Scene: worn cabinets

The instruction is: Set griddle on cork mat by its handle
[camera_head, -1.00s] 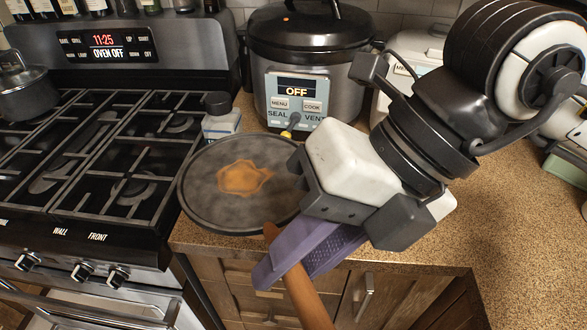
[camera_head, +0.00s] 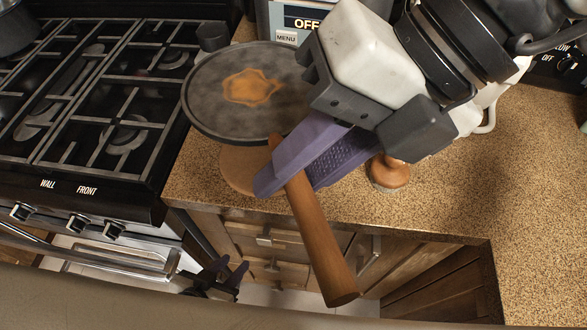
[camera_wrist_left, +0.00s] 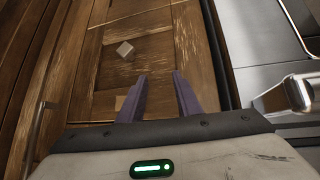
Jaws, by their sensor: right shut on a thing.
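The griddle (camera_head: 215,104) is a round dark plate with an orange-brown patch and a long wooden handle (camera_head: 318,235). My right gripper (camera_head: 283,172) is shut with its purple fingers on the handle, close to the plate. The griddle is held above the counter's left end, by the stove. A round tan cork mat (camera_head: 240,172) lies on the counter below it; the plate hides its far part. My left gripper (camera_wrist_left: 160,85) is open and empty in the left wrist view, facing a wooden cabinet door. A dark part low in the head view seems to be mine.
The gas stove (camera_head: 90,100) stands left of the counter. A wood-topped item (camera_head: 390,172) stands on the counter right of the mat, partly behind my right gripper. A cooker (camera_head: 283,18) is at the back. The speckled counter (camera_head: 460,210) is clear at the right.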

